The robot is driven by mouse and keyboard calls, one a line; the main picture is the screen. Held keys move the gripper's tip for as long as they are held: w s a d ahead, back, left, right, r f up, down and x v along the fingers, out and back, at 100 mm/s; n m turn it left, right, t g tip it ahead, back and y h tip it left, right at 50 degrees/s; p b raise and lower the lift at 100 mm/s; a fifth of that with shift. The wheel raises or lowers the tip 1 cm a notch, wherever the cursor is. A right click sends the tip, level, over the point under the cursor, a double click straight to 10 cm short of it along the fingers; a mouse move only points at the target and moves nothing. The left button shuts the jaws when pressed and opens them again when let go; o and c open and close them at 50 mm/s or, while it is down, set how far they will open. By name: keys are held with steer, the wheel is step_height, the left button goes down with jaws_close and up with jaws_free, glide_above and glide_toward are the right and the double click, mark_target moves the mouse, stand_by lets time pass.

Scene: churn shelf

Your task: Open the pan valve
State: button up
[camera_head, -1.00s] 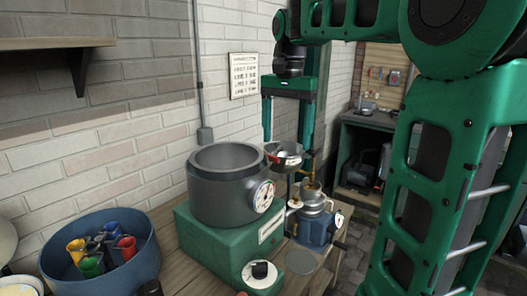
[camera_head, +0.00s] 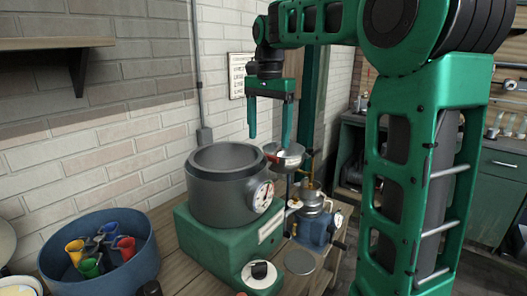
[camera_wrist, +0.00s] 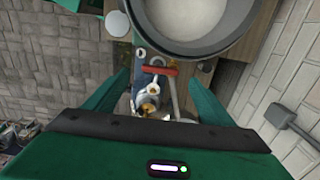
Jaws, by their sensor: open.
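A shiny metal pan (camera_head: 290,161) sits beside the large grey pot, above the blue machine (camera_head: 313,229). A red lever (camera_head: 271,158), apparently the pan valve's handle, shows at the pan's left side. It also shows as a red bar in the wrist view (camera_wrist: 158,71), lying crosswise between the fingertips. My gripper (camera_head: 270,140) is open and points down, its fingers above the pan and the pot's right rim. In the wrist view the fingers (camera_wrist: 155,78) stand apart on either side of the red bar. I cannot tell how far above it they are.
The grey pot (camera_head: 222,203) with a dial stands on a green base (camera_head: 215,245), close to the pan. A blue tub (camera_head: 135,255) with coloured cups is at left.

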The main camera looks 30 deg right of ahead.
mark_target(268, 155)
steer(key=shift+f, duration=2.55)
